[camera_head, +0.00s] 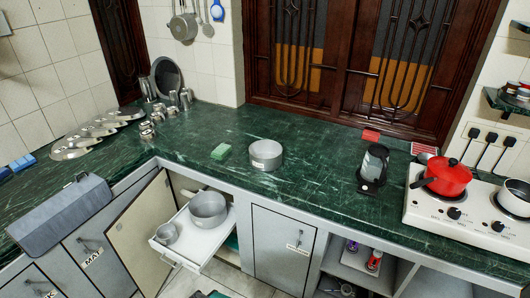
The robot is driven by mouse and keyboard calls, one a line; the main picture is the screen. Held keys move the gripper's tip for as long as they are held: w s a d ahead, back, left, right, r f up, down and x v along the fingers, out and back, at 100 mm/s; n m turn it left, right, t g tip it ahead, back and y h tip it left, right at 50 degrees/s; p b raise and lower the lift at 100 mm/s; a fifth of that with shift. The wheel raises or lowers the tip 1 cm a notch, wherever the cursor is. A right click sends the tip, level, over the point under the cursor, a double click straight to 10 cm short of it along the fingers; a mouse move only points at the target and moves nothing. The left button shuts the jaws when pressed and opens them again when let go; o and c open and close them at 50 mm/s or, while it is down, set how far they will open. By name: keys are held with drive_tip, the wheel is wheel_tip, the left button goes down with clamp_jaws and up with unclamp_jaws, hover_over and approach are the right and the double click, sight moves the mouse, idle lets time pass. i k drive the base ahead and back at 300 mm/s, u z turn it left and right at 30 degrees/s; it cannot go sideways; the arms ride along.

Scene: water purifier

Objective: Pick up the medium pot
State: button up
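Several grey metal pots could be the medium pot, and no label readable here tells which one it is. A pot of similar size (208,211) stands in the pulled-out white drawer (205,244) below the counter. A smaller pot (166,234) sits beside it at the drawer's front left. All three look empty. My gripper cannot be made out in this view.
A cabinet door (140,235) stands open left of the drawer. A stove (470,215) with a red pot (445,177) is at right. Metal plates and cups stand at left.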

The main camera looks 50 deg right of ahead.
sight(266, 155)
drive_tip(key=z, duration=0.2)
drive_tip(key=i, duration=1.25)
drive_tip(key=u, duration=0.5)
